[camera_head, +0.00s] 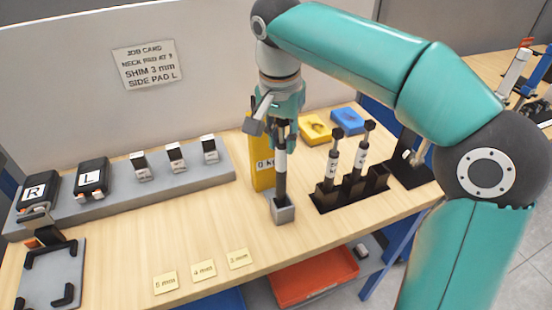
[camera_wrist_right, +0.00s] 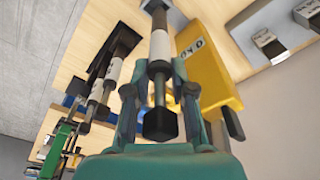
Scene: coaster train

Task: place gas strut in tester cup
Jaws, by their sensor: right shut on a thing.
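My right gripper (camera_head: 282,130) is shut on a gas strut (camera_head: 281,162), a black rod with a white sleeve, and holds it upright. The strut's dark lower end meets the small grey tester cup (camera_head: 284,212); I cannot tell whether it rests on the bottom. The yellow tester block (camera_head: 262,172), with a kg reading, stands just behind the strut. In the right wrist view the strut (camera_wrist_right: 159,48) runs between the fingers (camera_wrist_right: 160,92), its black end (camera_wrist_right: 160,123) nearest the camera. My left gripper is not in view.
A black rack (camera_head: 340,195) with two more struts stands right of the cup. Yellow (camera_head: 315,130) and blue (camera_head: 347,120) blocks lie behind it. A grey ledge (camera_head: 120,193) holds pads and small blocks at left. Labelled note cards (camera_head: 203,270) lie along the front; bare wood lies between.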

